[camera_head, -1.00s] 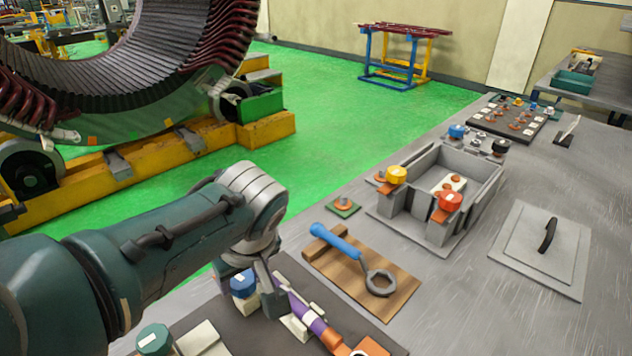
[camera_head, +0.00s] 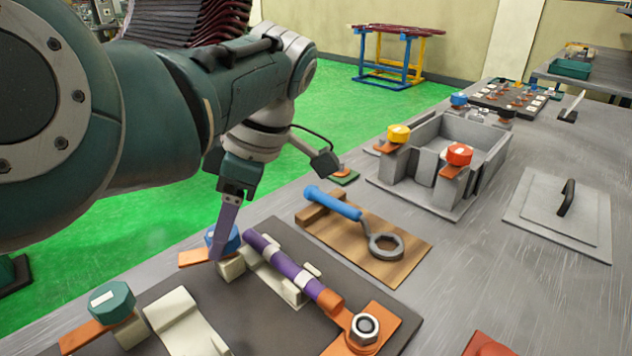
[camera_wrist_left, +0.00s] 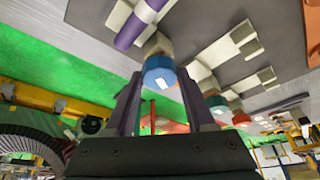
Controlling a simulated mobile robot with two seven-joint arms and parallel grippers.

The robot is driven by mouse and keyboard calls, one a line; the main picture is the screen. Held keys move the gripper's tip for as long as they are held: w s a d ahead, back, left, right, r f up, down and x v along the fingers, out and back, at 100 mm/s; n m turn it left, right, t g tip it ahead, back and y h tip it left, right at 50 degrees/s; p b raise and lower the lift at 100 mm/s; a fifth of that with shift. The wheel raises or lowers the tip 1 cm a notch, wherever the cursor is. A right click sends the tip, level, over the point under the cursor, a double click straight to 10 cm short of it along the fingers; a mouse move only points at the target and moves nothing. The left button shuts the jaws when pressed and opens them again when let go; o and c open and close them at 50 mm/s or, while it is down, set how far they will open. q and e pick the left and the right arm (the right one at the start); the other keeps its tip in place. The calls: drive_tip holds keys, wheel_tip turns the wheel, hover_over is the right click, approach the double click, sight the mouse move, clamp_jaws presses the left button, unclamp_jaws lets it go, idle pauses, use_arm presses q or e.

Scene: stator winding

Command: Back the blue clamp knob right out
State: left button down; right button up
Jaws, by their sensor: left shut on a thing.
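The blue clamp knob (camera_head: 222,237) sits at the far-left part of the dark mat (camera_head: 240,315), above a copper-coloured strip (camera_head: 195,258) and beside a cream block. One finger of my left gripper (camera_head: 224,240) covers part of it in the head view. In the left wrist view, the knob (camera_wrist_left: 159,76) is between the two purple-grey fingertips (camera_wrist_left: 160,84), which are shut on it. The knob's lower side and any thread are hidden. My right gripper is not in view.
A purple-wrapped bar (camera_head: 285,262) lies in cream cradles close to the knob. A green knob (camera_head: 111,300) stands at lower left. A blue-handled ring wrench (camera_head: 335,203) lies on a wooden board (camera_head: 408,262). A grey box (camera_head: 480,165) and lid (camera_head: 585,225) stand right.

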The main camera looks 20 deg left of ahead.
use_arm(q)
drive_tip(key=n+b, duration=0.2)
drive_tip(key=b, duration=0.1)
drive_tip(key=shift+w+f+n+g+h, duration=0.15)
drive_tip(key=shift+f+n+g+h, duration=0.15)
drive_tip(key=shift+f+g, duration=0.1)
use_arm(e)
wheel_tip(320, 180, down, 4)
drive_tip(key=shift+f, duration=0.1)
use_arm(q)
drive_tip(key=shift+r+n+b, duration=0.2)
drive_tip(key=shift+n+b, duration=0.3)
drive_tip(key=shift+b, duration=0.05)
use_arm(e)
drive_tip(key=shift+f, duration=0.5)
use_arm(q)
drive_tip(key=shift+c, duration=1.2)
unclamp_jaws()
drive_tip(key=shift+r, duration=0.15)
